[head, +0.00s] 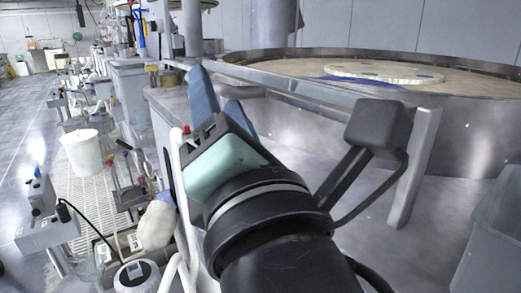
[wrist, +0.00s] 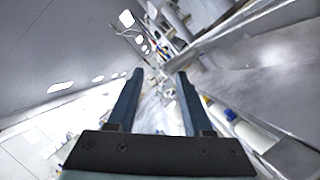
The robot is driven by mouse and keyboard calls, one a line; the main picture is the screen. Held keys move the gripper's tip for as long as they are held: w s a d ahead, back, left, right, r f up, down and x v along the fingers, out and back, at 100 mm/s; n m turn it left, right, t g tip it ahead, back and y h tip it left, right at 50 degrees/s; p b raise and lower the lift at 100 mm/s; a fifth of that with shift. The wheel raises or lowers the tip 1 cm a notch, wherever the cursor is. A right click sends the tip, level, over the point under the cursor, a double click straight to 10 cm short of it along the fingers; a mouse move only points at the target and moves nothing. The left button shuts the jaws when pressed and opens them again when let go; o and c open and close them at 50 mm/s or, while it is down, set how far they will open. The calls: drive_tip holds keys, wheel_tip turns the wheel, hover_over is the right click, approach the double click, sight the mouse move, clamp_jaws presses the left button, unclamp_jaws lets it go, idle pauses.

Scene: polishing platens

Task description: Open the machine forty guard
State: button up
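A large round polishing platen (head: 460,80) with a metal rim fills the right of the head view. A flat metal bar (head: 310,84) crosses in front of it, with an upright leg (head: 415,168) at its right end. This may be the guard, but I see no machine number and cannot tell. My gripper (head: 220,88) is at the left end of the bar. Its blue fingers stand apart with nothing between them; they also show in the wrist view (wrist: 159,76). I cannot tell whether a finger touches the bar. My wrist hides part of the machine's front.
A white bucket (head: 82,152) and several bench devices stand along a row at left. A grey bin (head: 495,235) is at lower right. A pale disc (head: 384,73) lies on the platen. The aisle floor at far left is clear.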

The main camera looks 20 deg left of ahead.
drive_tip(key=b+v, duration=0.4)
drive_tip(key=b, duration=0.3)
drive_tip(key=shift+s, duration=0.2)
